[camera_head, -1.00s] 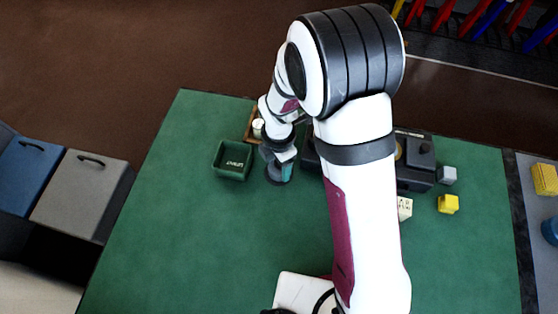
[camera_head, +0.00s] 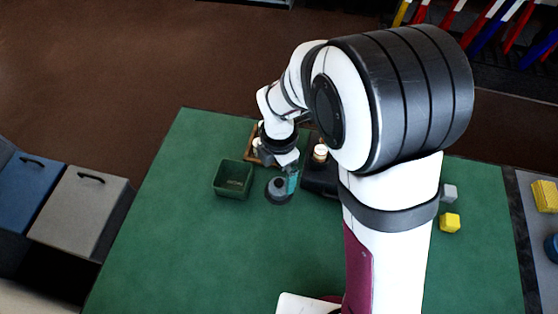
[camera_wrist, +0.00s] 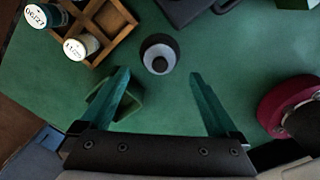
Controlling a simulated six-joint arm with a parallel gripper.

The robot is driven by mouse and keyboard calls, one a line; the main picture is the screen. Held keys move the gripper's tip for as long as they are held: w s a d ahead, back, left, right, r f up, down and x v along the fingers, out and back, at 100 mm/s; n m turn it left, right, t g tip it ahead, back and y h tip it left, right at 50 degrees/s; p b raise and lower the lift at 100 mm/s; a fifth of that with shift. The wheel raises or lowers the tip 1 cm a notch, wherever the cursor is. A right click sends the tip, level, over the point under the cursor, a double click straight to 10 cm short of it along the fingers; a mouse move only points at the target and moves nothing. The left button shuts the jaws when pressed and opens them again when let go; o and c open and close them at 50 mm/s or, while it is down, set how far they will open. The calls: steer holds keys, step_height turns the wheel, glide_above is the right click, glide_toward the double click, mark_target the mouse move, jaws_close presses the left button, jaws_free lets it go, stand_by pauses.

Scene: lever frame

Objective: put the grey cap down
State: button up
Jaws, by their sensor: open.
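The grey cap (camera_head: 279,188), dark with a lighter grey knob, rests on the green mat (camera_head: 200,265) to the right of the small green bin. In the wrist view the cap (camera_wrist: 160,54) lies beyond my fingertips, centred between their lines, knob facing the camera. My gripper (camera_head: 287,180) is beside and above it in the head view. In the wrist view my gripper (camera_wrist: 159,75) has its two teal fingers wide apart, with nothing between them and a visible gap to the cap.
The green bin (camera_head: 233,179) is left of the cap, partly behind a finger in the wrist view. A wooden compartment tray (camera_wrist: 112,22) holds labelled bottles. A dark fixture (camera_head: 320,183) stands right of the gripper. The mat's front left is clear.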

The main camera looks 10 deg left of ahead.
mark_target(279, 182)
steer(key=s+d+r+m, duration=0.6)
steer(key=d+r+m, duration=0.3)
steer(key=r+m, duration=0.4)
steer(key=s+d+m+y, duration=0.1)
steer(key=s+d+m, duration=0.1)
steer(key=s+m, duration=0.4)
steer(key=s+d+m, duration=0.3)
steer(key=s+m, duration=0.2)
steer(key=m, duration=0.8)
steer(key=shift+s+d+r+m+y, duration=0.2)
steer(key=shift+s+r+m+y, duration=0.1)
steer(key=shift+s+y, duration=0.1)
steer(key=shift+w, duration=0.1)
